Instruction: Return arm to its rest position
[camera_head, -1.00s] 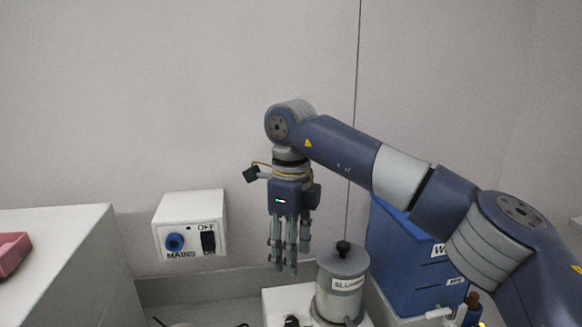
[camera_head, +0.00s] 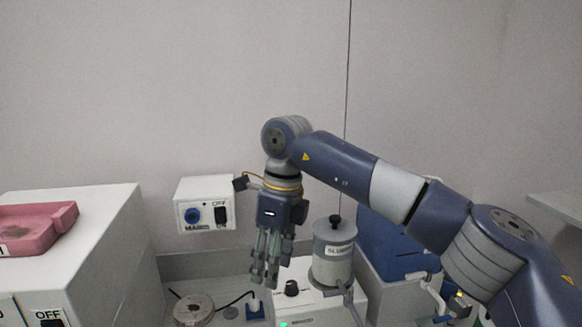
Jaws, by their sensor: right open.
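My right arm comes in from the right, and its right gripper (camera_head: 265,272) hangs pointing down, open and empty. It is in front of the wall, left of the grey slurry canister (camera_head: 333,262) and below and right of the mains switch box (camera_head: 205,214). From this view I cannot tell the gap between the fingers and the white machine (camera_head: 318,304) beneath. My left gripper is not in view.
A pink tray (camera_head: 62,228) sits on a white cabinet (camera_head: 105,262) at left. A round metal piece (camera_head: 193,310) and a black cable lie low in the middle. A blue container (camera_head: 385,245) stands behind my arm. A grey shelf (camera_head: 560,207) juts in at right.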

